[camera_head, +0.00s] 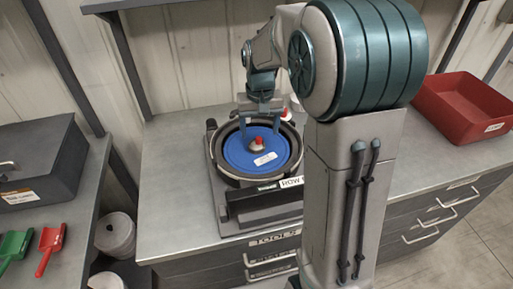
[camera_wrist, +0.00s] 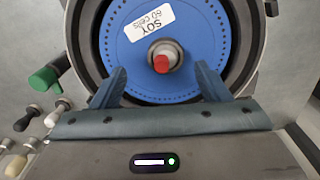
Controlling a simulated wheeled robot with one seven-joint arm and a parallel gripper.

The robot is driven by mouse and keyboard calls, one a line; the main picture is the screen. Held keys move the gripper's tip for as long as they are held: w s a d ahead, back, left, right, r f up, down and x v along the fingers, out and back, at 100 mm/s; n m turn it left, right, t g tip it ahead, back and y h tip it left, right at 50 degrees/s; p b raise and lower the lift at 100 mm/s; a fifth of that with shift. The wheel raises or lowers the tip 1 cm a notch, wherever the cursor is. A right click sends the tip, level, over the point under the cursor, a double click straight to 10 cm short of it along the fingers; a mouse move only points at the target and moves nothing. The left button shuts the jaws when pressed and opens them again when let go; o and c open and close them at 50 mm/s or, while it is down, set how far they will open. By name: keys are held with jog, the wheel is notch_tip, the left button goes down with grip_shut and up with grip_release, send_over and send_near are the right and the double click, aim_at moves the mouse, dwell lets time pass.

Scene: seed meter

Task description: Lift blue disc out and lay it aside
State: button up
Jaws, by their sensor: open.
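The blue disc (camera_head: 242,158) lies flat in the round dark housing of the seed meter (camera_head: 222,183) on the bench. It has a white label and a central hub with a red tip (camera_head: 258,142). In the wrist view the disc (camera_wrist: 205,62) shows small holes along its rim and a label reading "SOY 60 cells". My gripper (camera_head: 262,118) is above the far part of the disc, pointing down. In the wrist view its two fingers (camera_wrist: 163,85) are spread wide with the red-tipped hub between and beyond them. Nothing is held. Whether the fingertips touch the disc cannot be told.
A red tray (camera_head: 425,112) stands at the bench's right. A grey case (camera_head: 40,150), a green scoop (camera_head: 14,248) and a red scoop (camera_head: 50,245) are on the left bench. Bench left of the meter is clear (camera_head: 170,175). A green-capped part (camera_wrist: 43,79) and several knobs sit beside the housing.

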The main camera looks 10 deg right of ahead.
jog(key=shift+a+f+p, duration=0.2)
jog(key=shift+f+p, duration=0.1)
jog(key=shift+f, duration=1.15)
jog(key=shift+a+f+p, duration=0.2)
jog(key=shift+f+p, duration=0.05)
jog(key=shift+f, duration=1.15)
jog(key=c, duration=1.1)
jog(key=shift+o, duration=0.2)
notch_tip(320, 180, up, 10)
jog(key=shift+r+b, duration=0.1)
jog(key=shift+b, duration=0.4)
notch_tip(320, 180, up, 7)
jog(key=p, duration=0.6)
send_over(257, 142)
